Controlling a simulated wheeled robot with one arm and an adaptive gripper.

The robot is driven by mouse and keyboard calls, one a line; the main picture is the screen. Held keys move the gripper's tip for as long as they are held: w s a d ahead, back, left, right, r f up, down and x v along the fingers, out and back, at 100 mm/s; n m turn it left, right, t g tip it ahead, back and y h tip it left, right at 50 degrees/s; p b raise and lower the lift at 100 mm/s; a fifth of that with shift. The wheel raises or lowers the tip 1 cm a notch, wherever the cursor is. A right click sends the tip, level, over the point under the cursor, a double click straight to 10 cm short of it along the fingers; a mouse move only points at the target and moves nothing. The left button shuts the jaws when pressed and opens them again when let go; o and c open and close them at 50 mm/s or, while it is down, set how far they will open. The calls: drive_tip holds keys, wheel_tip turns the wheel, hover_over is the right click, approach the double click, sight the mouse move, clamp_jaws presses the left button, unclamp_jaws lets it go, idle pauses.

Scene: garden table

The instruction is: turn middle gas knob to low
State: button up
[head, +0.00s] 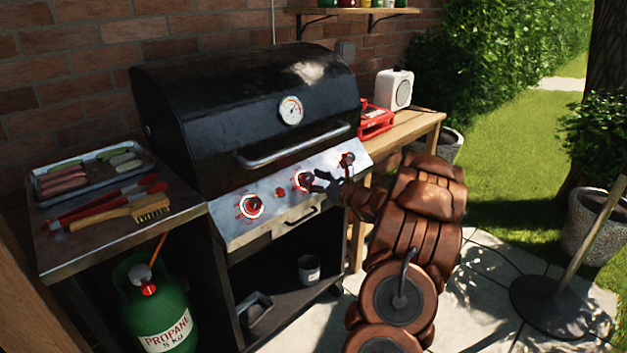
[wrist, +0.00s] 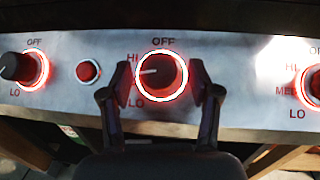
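The middle gas knob (head: 304,180) is on the grill's front panel, with a lit red ring. In the wrist view the middle knob (wrist: 161,75) has its white mark pointing left, between HI above and LO below; the left fingertip hides part of the lettering there. OFF is printed above it. My gripper (wrist: 160,85) is open, with one finger on each side of the knob and a small gap seeming to show at each side. In the head view my gripper (head: 328,184) is at the panel by the middle knob, partly hidden by my arm.
The left knob (wrist: 24,68), red button (wrist: 88,71) and right knob (wrist: 314,85) share the panel. The grill lid (head: 245,110) is closed, with a handle (head: 292,147) above the knobs. A side shelf (head: 75,250) holds a tray and tools; a propane tank (head: 155,305) stands below.

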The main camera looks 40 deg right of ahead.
drive_tip(key=c, duration=1)
drive_tip(key=shift+o, duration=0.2)
drive_tip(key=shift+d+r+n+g+y+p, duration=0.15)
drive_tip(key=shift+n+g+y+p, duration=0.15)
drive_tip(key=shift+n+y+p, duration=1.05)
idle(0.5)
drive_tip(key=shift+n+p, duration=0.25)
drive_tip(key=shift+p, duration=0.5)
drive_tip(key=shift+w+d+n+g+y+p, duration=0.1)
drive_tip(key=shift+n+g+y+p, duration=0.45)
drive_tip(key=shift+n, duration=0.7)
drive_tip(key=shift+d+n+g+y+p, duration=0.1)
drive_tip(key=shift+n+g+y+p, duration=0.1)
drive_tip(key=shift+n+g+y, duration=0.8)
idle(1.0)
drive_tip(key=o, duration=1.1)
drive_tip(key=shift+n+t, duration=0.25)
drive_tip(key=shift+o, duration=0.2)
